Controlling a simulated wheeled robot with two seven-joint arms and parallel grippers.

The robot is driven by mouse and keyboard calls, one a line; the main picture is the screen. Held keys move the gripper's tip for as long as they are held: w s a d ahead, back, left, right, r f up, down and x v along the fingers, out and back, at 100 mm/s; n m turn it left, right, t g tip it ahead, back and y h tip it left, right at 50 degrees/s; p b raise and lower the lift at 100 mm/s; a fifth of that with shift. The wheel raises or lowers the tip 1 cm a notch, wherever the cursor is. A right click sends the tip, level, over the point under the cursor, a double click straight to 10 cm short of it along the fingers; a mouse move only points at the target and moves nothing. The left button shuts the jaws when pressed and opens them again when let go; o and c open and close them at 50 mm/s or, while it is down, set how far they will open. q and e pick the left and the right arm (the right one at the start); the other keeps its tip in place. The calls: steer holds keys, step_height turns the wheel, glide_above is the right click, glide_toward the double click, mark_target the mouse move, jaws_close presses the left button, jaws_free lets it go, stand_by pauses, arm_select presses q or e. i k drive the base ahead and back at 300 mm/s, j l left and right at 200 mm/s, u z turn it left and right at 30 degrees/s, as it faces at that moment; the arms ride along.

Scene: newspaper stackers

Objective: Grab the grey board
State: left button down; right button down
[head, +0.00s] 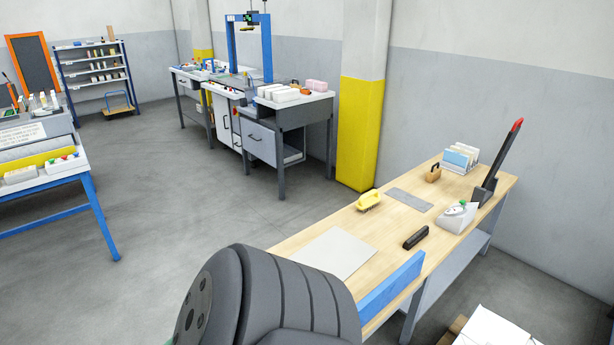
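Two flat grey pieces lie on the wooden workbench (375,237). One is a larger light grey board (328,252) at its near left part, lying flat, with its lower edge partly hidden behind my own dark ribbed arm link. The other is a smaller, darker grey plate (409,200) farther back. I cannot tell which one the task calls the grey board. Neither gripper is in view, and no gripper shows at either piece.
On the bench are a yellow-handled brush (368,201), a black block (416,238), a white dispenser (457,217), a tall black bar with red tip (503,160) and a card rack (461,157). A blue panel (391,286) edges the near side. Floor is open left.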

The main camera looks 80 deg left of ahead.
mark_target(336, 252)
steer(key=u, duration=2.3)
